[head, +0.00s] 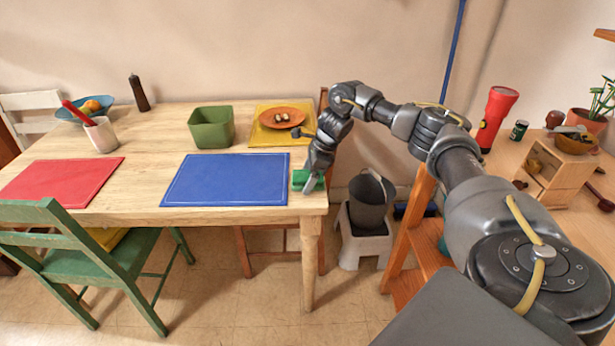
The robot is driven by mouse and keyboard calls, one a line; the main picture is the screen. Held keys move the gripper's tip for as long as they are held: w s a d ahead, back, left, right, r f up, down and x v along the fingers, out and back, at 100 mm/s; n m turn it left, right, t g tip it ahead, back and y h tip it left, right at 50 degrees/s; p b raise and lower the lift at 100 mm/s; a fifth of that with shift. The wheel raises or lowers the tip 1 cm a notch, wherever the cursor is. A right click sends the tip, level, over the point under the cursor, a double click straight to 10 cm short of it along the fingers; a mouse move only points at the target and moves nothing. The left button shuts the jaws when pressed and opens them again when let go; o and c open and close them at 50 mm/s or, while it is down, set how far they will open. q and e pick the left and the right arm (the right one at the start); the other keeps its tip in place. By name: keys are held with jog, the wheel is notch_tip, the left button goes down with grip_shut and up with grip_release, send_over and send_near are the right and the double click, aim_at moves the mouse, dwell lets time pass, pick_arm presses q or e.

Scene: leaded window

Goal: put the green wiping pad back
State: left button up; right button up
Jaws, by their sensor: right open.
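The green wiping pad (299,178) lies at the right end of the wooden table, just right of the blue placemat. My right gripper (311,183) points down over the pad, its jaws open. The fingers hide part of the pad, and I cannot tell whether they touch it. My left gripper is out of view.
The wooden table (160,130) holds a blue placemat (225,180), a red placemat (62,182), a green square bowl (211,128) and an orange plate (282,117) on a yellow mat. A dark bucket (368,203) stands on a white stool right of the table.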

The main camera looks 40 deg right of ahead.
jog(key=v, duration=0.7)
jog(key=shift+w+r+p, duration=0.1)
jog(key=shift+r+p, duration=0.1)
jog(key=shift+p, duration=0.1)
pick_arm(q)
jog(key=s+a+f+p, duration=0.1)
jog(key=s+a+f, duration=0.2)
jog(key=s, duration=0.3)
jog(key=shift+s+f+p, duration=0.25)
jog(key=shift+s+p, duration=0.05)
pick_arm(e)
jog(key=v, duration=0.4)
jog(key=shift+d+r, duration=0.1)
jog(key=shift+r, duration=0.25)
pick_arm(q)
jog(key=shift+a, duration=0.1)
